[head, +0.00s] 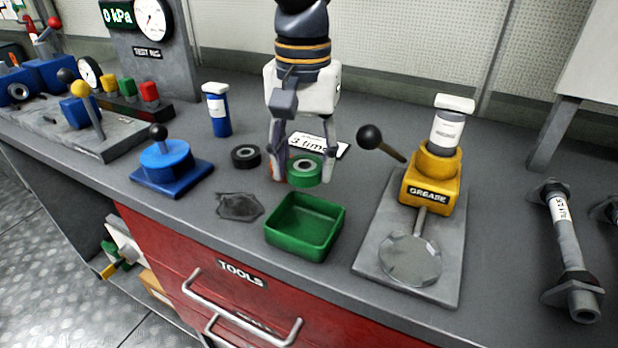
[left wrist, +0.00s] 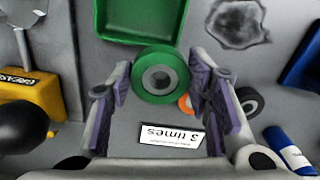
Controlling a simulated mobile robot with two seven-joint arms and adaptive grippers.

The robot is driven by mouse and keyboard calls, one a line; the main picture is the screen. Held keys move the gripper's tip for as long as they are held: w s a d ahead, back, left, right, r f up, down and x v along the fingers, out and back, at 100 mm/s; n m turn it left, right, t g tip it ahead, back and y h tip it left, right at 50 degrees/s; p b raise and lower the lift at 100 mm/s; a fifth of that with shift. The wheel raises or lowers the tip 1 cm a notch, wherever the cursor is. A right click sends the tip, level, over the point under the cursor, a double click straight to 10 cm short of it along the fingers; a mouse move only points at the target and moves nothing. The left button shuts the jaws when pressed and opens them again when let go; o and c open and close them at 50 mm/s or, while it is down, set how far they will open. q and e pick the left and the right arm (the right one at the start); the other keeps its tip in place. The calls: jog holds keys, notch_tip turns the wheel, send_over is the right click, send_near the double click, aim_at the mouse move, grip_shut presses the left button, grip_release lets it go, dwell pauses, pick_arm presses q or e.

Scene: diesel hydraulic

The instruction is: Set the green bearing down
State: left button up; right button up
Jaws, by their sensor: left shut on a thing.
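The green bearing (head: 305,176) is a ring with a grey metal centre. It shows at the top middle of the left wrist view (left wrist: 160,76). My left gripper (head: 303,174) points down and is shut on it, one finger on each side; its fingers also frame the bearing in the left wrist view (left wrist: 160,85). The bearing is just behind the green tray (head: 304,226), which is empty. I cannot tell whether the bearing touches the bench. My right gripper is not in view.
A black bearing (head: 246,156) and a partly hidden orange ring (left wrist: 185,103) lie near the gripper. A "3 times" card (head: 318,145) lies behind. The yellow grease press (head: 430,185) with its black-knobbed lever is right; a dark stain (head: 239,206) and blue lever block (head: 168,165) are left.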

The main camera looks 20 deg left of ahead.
aim_at(309, 181)
pick_arm(q)
jog(key=shift+w+f, duration=0.55)
jog(key=shift+f, duration=0.05)
jog(key=shift+w+f, duration=0.15)
jog(key=shift+f, duration=0.85)
jog(key=shift+w+f, duration=0.1)
jog(key=shift+f, duration=0.9)
jog(key=o, duration=1.2)
